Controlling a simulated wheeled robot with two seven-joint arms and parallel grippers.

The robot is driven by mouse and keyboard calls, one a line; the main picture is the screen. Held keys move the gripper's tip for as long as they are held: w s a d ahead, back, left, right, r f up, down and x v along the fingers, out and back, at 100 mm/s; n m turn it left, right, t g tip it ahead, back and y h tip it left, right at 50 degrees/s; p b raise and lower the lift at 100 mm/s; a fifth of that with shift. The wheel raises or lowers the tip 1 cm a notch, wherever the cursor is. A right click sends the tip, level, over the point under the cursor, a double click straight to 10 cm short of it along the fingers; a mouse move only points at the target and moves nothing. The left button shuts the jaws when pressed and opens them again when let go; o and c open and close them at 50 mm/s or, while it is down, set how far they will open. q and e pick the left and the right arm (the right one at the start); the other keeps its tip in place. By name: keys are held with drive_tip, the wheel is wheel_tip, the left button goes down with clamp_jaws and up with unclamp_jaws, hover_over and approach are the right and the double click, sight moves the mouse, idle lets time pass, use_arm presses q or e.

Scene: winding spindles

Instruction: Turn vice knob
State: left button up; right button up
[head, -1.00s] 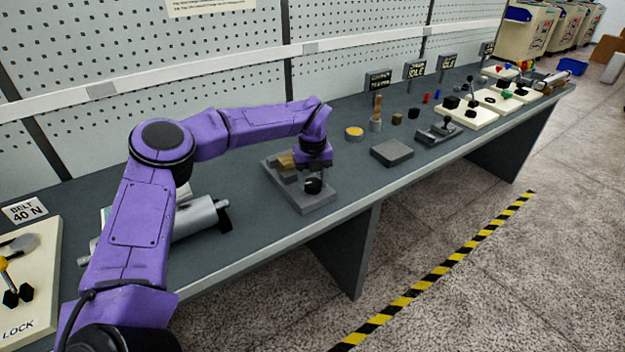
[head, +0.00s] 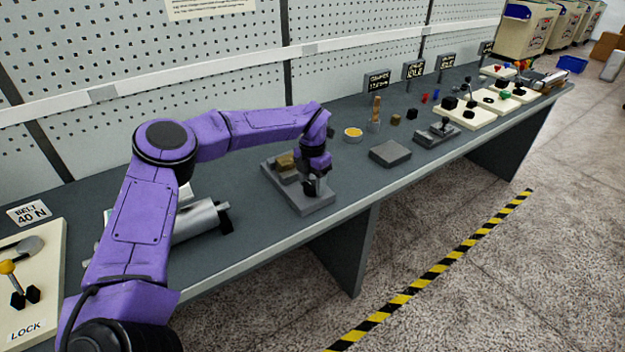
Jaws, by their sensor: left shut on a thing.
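The vice (head: 297,199) is a grey block with a brass-coloured piece (head: 286,163) between its jaws, on the bench left of the middle. Its dark knob is at the front right end of the block, largely hidden behind my gripper. My left gripper (head: 313,186) points down at that end of the vice and is shut on the knob. The fingertips and their exact contact are too small and dark to make out. My right gripper is not in view.
A grey cylinder (head: 200,222) lies on the bench behind my left arm. A flat dark block (head: 390,153), a yellow-topped dish (head: 353,134) and small signs stand to the right. The bench's front edge (head: 345,222) runs close by the vice.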

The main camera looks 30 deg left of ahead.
sight(311, 184)
use_arm(q)
drive_tip(key=m+p, duration=0.1)
drive_tip(key=m, duration=0.5)
drive_tip(key=shift+s+f+p, duration=0.2)
drive_tip(key=shift+p, duration=0.2)
drive_tip(key=m+p, duration=0.1)
drive_tip(key=m, duration=0.4)
drive_tip(key=shift+m, duration=0.3)
drive_tip(key=o, duration=1.1)
drive_tip(key=shift+c, duration=0.2)
drive_tip(key=shift+w+r, duration=0.15)
drive_tip(key=shift+r, duration=0.4)
wheel_tip(311, 184, up, 10)
drive_tip(key=b, duration=0.2)
drive_tip(key=shift+a+f, duration=0.15)
drive_tip(key=shift+f, duration=0.1)
